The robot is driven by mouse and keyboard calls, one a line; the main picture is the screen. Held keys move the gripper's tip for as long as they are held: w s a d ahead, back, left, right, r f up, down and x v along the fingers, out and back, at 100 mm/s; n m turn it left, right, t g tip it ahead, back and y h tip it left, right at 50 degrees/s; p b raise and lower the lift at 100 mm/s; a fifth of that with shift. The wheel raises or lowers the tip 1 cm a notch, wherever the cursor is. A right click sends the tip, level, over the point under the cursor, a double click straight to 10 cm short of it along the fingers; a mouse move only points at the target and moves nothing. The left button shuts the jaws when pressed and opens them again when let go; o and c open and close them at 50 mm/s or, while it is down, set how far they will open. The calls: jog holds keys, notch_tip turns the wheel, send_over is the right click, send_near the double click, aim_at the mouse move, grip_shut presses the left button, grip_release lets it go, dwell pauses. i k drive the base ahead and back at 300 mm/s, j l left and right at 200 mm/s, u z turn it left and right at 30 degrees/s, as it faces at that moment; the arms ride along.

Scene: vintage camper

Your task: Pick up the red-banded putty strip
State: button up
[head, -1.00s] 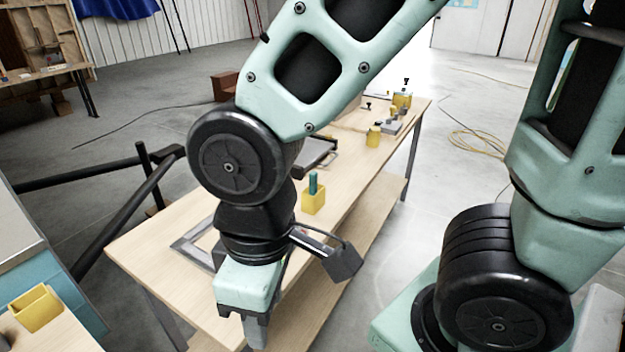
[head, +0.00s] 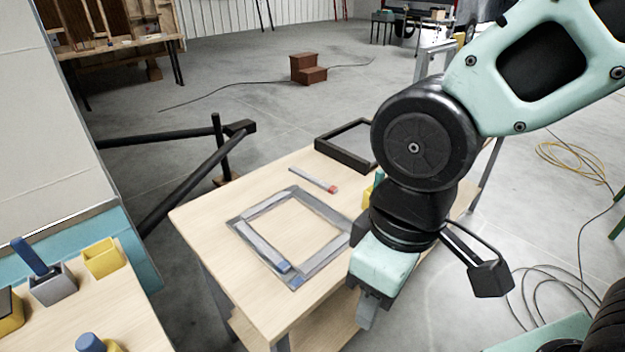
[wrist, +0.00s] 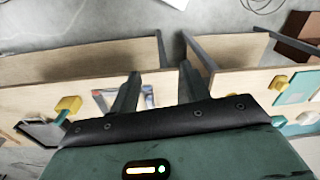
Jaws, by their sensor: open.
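The red-banded putty strip (head: 312,179) is a thin grey strip with a red end. It lies on the wooden table (head: 205,225), behind a square grey frame (head: 310,210), in the head view. My gripper (head: 368,308) is open and empty, pointing down past the table's front right side, well apart from the strip. In the wrist view my gripper (wrist: 155,85) shows two spread fingers with nothing between them.
A blue-banded strip (head: 268,251) lies along the grey frame. A black frame (head: 340,158) lies at the table's back. A side bench at left holds a yellow box (head: 103,258) and a grey box (head: 54,287).

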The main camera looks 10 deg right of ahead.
aim_at(326, 185)
jog(key=l+u, duration=0.1)
jog(key=u, duration=0.35)
jog(key=i+l+u, duration=0.1)
jog(key=u, duration=0.35)
jog(key=i+l+u, duration=0.1)
jog(key=l+u, duration=0.2)
jog(key=l, duration=0.5)
jog(key=l+u, duration=0.3)
jog(key=l, duration=1.25)
